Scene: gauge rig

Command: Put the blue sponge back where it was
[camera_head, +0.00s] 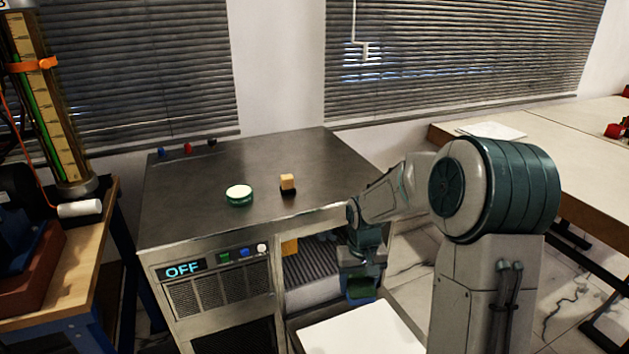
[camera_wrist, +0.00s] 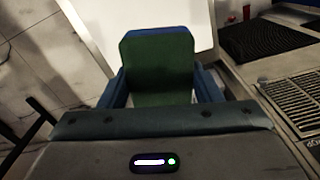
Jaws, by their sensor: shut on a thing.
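My gripper (camera_head: 362,284) is shut on the blue sponge (camera_head: 362,289), holding it in front of the metal cabinet, above a white surface. In the wrist view the sponge (camera_wrist: 160,68) sits between my two blue fingers. The face turned to that camera is dark green, with a blue strip along its far edge. Whether the sponge touches anything below cannot be told. Its former place is not marked in these frames.
An open bay (camera_head: 315,270) holds a ribbed dark surface. A white panel (camera_head: 360,332) lies below my gripper. A table (camera_head: 570,150) stands right.

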